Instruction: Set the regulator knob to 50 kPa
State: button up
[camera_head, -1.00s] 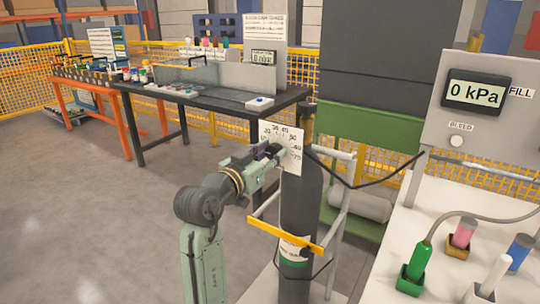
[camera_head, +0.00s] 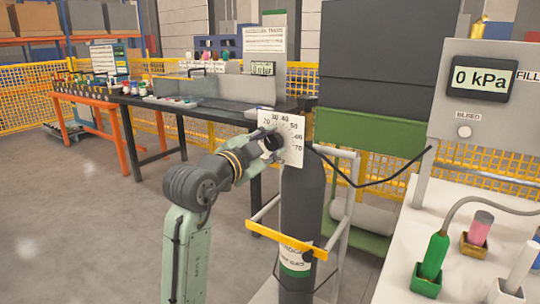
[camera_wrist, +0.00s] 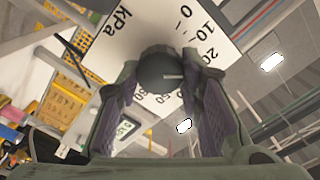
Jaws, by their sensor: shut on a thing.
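The regulator knob (camera_head: 273,141) is a dark round knob in front of a white dial plate (camera_head: 296,151) on top of a dark gas cylinder (camera_head: 303,203). In the wrist view the knob (camera_wrist: 158,66) sits between the two fingers of my gripper (camera_wrist: 160,92), which is shut on it. The knob's pale pointer line points right in that view, just below the 20 mark. The right finger hides the scale there. The gripper also shows at the knob in the head view (camera_head: 265,143). The display (camera_head: 479,79) reads 0 kPa.
A yellow bracket (camera_head: 280,239) and a grey frame surround the cylinder. A dark hose runs right from the regulator. A white bench (camera_head: 400,260) with coloured cylinders in holders stands at right. A black table (camera_head: 215,113) stands behind. The floor at left is clear.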

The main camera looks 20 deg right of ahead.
jog(key=m+b, duration=0.1)
jog(key=m, duration=0.1)
jog(key=m+b, duration=0.1)
jog(key=shift+f+m+b, duration=0.2)
jog(key=shift+m+b, duration=0.15)
jog(key=shift+m, duration=0.05)
jog(key=m+b, duration=0.2)
jog(key=m, duration=0.2)
jog(key=shift+m+b, duration=0.3)
jog(key=m+b, duration=0.1)
jog(key=m, duration=0.3)
jog(key=shift+b, duration=0.4)
jog(key=m+b, duration=0.1)
jog(key=m, duration=0.3)
jog(key=shift+m, duration=0.3)
jog(key=o, duration=1.2)
jog(key=shift+c, duration=0.2)
jog(key=shift+a, duration=0.1)
